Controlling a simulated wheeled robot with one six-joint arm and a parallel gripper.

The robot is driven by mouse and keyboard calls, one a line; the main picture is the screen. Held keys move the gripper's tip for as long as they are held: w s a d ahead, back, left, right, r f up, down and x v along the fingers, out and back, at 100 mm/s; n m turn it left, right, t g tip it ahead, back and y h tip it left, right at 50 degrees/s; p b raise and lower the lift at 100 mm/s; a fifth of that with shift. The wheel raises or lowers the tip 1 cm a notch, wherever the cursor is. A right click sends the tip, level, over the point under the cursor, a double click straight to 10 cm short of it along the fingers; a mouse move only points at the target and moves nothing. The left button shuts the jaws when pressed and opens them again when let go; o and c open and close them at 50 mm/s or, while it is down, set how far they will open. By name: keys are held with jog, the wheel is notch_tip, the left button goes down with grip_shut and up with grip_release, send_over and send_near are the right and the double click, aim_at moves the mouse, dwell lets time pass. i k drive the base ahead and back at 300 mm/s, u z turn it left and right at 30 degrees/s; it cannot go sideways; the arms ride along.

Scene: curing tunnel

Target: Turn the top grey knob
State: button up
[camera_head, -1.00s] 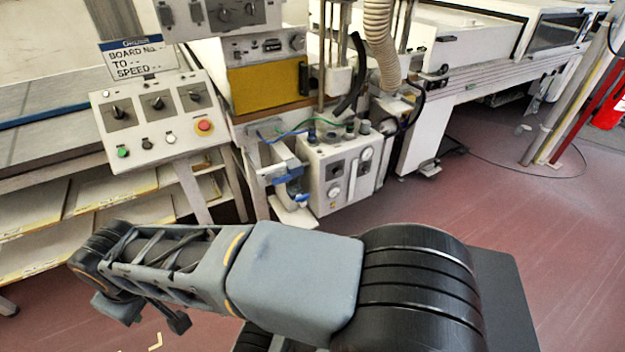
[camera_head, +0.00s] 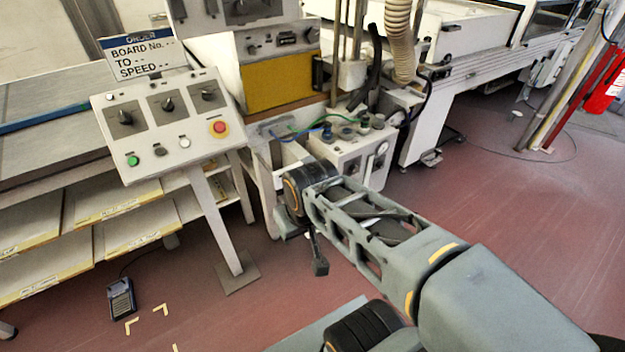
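A white control box (camera_head: 352,160) stands low at centre, with several small knobs on its top. A grey knob (camera_head: 378,121) is at the right end of that row, and a dark blue knob (camera_head: 327,132) is at the left. The knobs are too small to judge their setting. My gripper (camera_head: 303,250) hangs at the end of my arm, in front of and below the box, apart from the knobs. One dark finger shows clearly; the other is mostly hidden, so its opening is unclear. My arm covers the lower front of the box.
A sloped panel (camera_head: 165,125) with black rotary switches and a red button stands at left on a white leg. A yellow panel (camera_head: 280,83) is behind. A ribbed hose (camera_head: 398,40) hangs near the box. A small blue device (camera_head: 121,298) lies on the open red floor.

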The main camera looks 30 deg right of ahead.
aim_at(379, 119)
jog(key=z, duration=1.3)
